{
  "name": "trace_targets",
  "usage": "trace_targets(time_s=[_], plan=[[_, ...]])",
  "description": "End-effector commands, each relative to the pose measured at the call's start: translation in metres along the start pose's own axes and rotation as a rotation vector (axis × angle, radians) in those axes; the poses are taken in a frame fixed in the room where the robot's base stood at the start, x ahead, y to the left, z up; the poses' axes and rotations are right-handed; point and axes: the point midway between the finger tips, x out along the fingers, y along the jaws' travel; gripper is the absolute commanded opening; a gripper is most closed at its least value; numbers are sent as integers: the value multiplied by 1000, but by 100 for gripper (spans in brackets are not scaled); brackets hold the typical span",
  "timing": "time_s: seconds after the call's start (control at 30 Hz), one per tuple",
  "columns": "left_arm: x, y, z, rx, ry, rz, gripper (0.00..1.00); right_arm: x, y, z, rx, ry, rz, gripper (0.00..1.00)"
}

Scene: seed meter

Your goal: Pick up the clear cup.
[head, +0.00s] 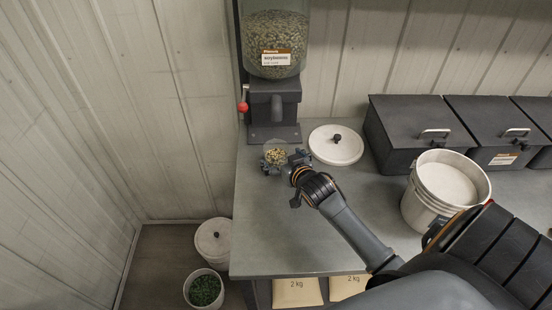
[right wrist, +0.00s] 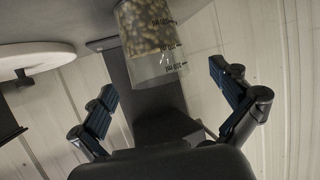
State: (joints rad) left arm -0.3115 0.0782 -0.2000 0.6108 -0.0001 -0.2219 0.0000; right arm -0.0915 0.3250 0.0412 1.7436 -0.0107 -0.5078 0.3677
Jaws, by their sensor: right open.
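The clear cup (head: 275,150) stands below the dispenser spout on the grey counter, partly filled with beige seeds. It also shows in the right wrist view (right wrist: 155,45), with dark measuring marks on its wall. My right gripper (head: 283,163) is open close to the cup, coming in from the lower right. In the right wrist view, the spread fingers of my right gripper (right wrist: 166,97) show on either side, with the cup at the top between them; I cannot tell whether they touch it. My left gripper is not in view.
The seed dispenser (head: 274,95) with a red-knobbed lever (head: 243,107) stands right behind the cup. A white lid (head: 336,145) lies to the right. Dark bins (head: 418,125) and a white bucket (head: 410,205) stand farther right. The front-left counter (head: 275,225) is clear.

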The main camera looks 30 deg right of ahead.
Motion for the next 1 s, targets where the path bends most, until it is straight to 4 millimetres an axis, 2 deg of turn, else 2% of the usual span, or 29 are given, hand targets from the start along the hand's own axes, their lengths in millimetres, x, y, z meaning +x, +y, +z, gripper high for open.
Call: trace_targets(time_s=[0.1, 0.2, 0.43, 0.73, 0.77, 1.0], plan=[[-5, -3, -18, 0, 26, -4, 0, 9, 2, 0, 0, -1, 1, 100], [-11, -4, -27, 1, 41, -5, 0, 22, 4, 2, 0, -2, 2, 100], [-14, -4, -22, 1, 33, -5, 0, 47, 4, 4, 0, 0, 1, 100], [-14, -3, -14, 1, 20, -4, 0, 50, 4, 5, 0, 0, 0, 100], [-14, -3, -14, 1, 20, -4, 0, 50, 4, 5, 0, 0, 0, 96], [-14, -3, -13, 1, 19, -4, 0, 50, 4, 6, 0, -1, 0, 47]])
